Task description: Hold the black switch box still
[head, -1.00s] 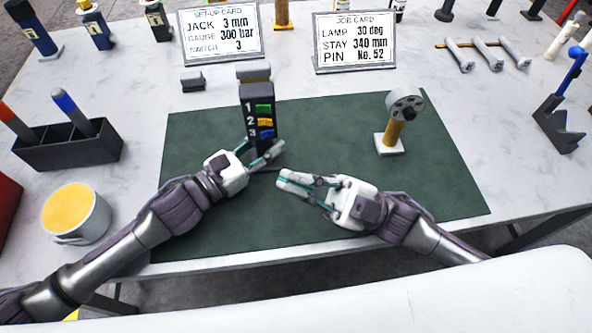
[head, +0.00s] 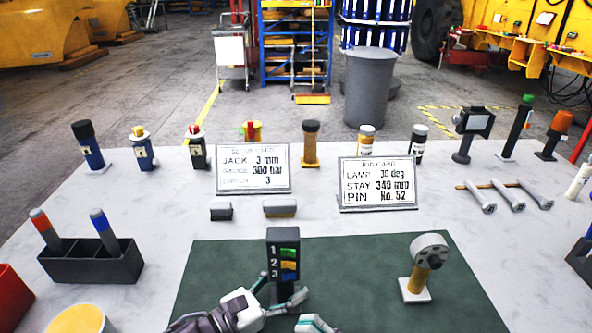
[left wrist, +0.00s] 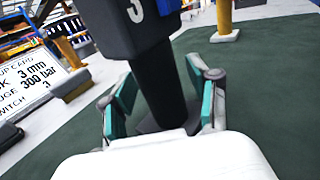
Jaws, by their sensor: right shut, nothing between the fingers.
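The black switch box (head: 283,250) stands upright on the green mat (head: 345,275), with the numbers 1, 2, 3 beside green, yellow and blue switches. My left gripper (head: 281,290) is low at its post, below the switches. In the left wrist view the dark post (left wrist: 160,85) stands between the two teal-padded fingers (left wrist: 163,98). Gaps show beside the post, so the fingers look open around it; contact is hard to judge. My right gripper (head: 314,324) is shut and empty, right of the box's foot, mostly cut off by the lower edge.
A lamp with a round grey head (head: 429,252) stands on the mat at right. Two cards, the set-up card (head: 253,169) and the job card (head: 377,184), stand behind. A dark holder (head: 90,265) is at left. Small blocks (head: 279,208) lie behind the box.

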